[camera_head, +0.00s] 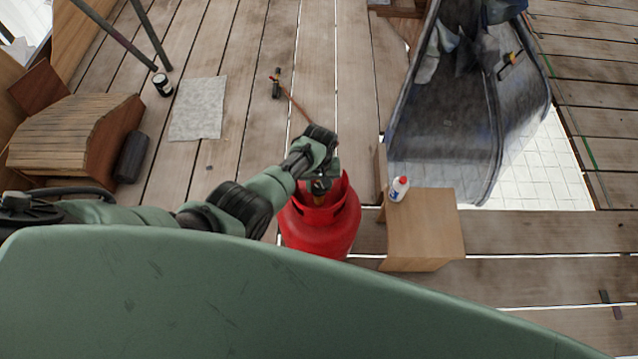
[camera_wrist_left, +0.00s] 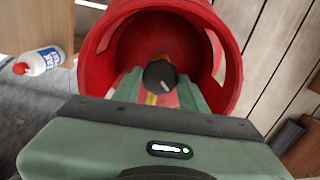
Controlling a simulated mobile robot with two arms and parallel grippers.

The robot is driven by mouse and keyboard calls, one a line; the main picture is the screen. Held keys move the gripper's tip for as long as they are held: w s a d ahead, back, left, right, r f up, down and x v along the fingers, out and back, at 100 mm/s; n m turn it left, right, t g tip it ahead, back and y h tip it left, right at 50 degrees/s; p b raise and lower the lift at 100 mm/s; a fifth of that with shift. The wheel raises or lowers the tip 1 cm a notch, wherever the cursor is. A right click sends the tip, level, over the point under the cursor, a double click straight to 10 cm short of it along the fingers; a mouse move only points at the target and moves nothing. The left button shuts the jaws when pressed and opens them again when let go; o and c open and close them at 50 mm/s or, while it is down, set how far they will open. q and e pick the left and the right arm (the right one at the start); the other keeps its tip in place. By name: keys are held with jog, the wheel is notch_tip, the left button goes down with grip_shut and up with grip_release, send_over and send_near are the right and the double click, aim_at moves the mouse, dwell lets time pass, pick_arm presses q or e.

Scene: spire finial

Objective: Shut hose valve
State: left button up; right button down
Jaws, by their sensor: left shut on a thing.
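A red gas cylinder (camera_head: 322,228) stands upright on the plank floor in the head view. In the left wrist view its red collar (camera_wrist_left: 228,40) rings a round black valve knob (camera_wrist_left: 160,75) with a white mark, with some brass showing below it. My left gripper (camera_wrist_left: 158,88) reaches down into the collar, its two green fingers on either side of the knob and shut on it. In the head view my left arm hides most of the valve. An orange hose (camera_head: 298,106) with a dark torch-like end lies on the planks beyond the cylinder. My right gripper does not show.
A grey sheet (camera_head: 198,108), a dark can (camera_head: 162,85) and a shingled wooden piece (camera_head: 75,135) are at left.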

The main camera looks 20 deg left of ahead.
aim_at(319, 188)
pick_arm(q)
jog(key=m, duration=0.4)
jog(key=shift+m+p, duration=0.3)
jog(key=shift+p, duration=0.05)
jog(key=m, duration=0.5)
jog(key=shift+m, duration=0.3)
jog(key=o, duration=1.4)
jog(key=shift+c, duration=0.2)
notch_tip(319, 188, up, 7)
jog(key=p, duration=0.3)
jog(key=shift+f+p, duration=0.1)
jog(key=shift+p, duration=0.2)
jog(key=shift+r, duration=0.45)
